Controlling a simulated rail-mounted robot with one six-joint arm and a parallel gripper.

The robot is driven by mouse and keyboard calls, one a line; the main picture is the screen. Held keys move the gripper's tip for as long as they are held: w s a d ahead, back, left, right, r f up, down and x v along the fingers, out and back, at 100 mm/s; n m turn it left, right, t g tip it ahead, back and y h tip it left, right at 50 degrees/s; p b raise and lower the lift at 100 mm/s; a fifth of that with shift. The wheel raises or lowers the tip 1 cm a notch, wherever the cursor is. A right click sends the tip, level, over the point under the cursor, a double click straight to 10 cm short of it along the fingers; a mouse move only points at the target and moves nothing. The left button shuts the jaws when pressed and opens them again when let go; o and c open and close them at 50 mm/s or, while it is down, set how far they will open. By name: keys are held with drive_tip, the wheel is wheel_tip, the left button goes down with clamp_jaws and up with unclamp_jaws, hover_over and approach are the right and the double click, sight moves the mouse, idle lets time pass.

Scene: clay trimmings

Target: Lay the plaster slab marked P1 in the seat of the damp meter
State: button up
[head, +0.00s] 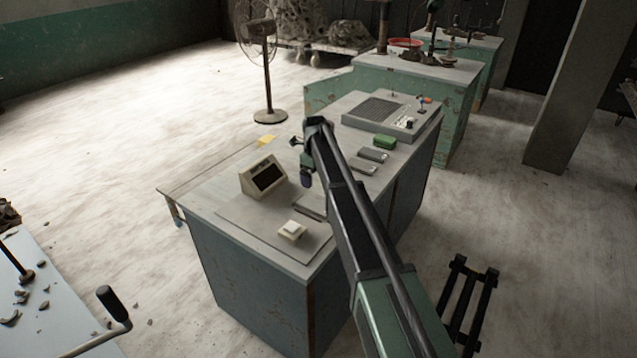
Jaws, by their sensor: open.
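The counter carries a cream box with a dark, sloped screen (268,178), which looks like the damp meter. A grey plate (245,217) lies in front of it. Two flat grey slabs, one farther back (374,154) and one nearer (362,166), lie right of my arm. Another flat grey piece (311,206) is partly hidden by my arm. No P1 mark is readable at this size, and I cannot tell which part is the meter's seat. My gripper (300,160) is open and appears empty, over the counter behind and right of the screen box.
A small cream block with a white top (292,230) stands on the plate. A green block (385,141) and a grey panelled console (385,115) sit farther back. A yellow piece (267,141) lies near the back left edge. A fan (268,80) stands behind the counter (190,196).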

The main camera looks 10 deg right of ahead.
drive_tip(key=s+n, duration=2.7)
drive_tip(key=s, duration=1.4)
drive_tip(key=shift+w+f, duration=0.1)
drive_tip(key=shift+c, duration=0.4)
